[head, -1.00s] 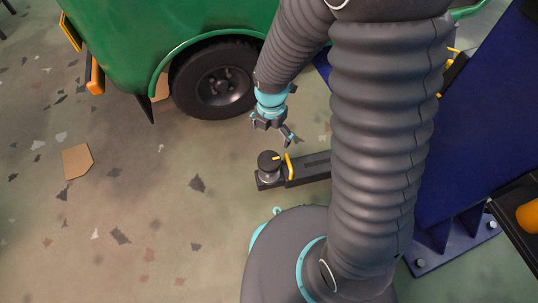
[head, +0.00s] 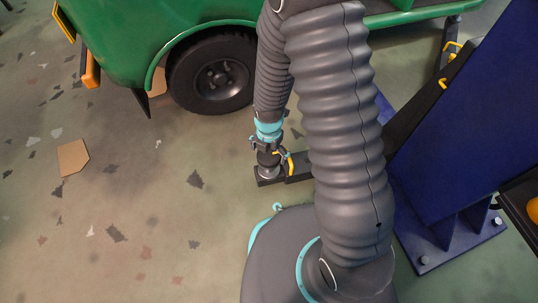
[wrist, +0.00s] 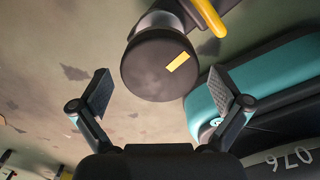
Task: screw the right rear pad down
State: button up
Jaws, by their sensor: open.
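The pad (wrist: 155,72) is a dark round disc with a yellow mark on top, on a pale metal stem. In the wrist view it shows just ahead of and between my two fingers. My gripper (wrist: 164,88) is open, one finger on each side, with visible gaps to the disc. In the head view my gripper (head: 266,149) points down over the pad's spot at the end of the dark lift arm (head: 299,170) and partly hides the disc. The pale stem (head: 267,171) shows below it. Contact cannot be told.
A yellow bar (head: 290,163) stands on the lift arm close beside the pad; it also shows in the wrist view (wrist: 209,16). The green vehicle's wheel (head: 213,75) is behind. A blue lift post (head: 460,120) stands at right. The floor at left is open, with a cardboard piece (head: 72,157).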

jog(key=shift+f, duration=0.55)
jog(key=c, duration=1)
jog(key=shift+m, duration=0.3)
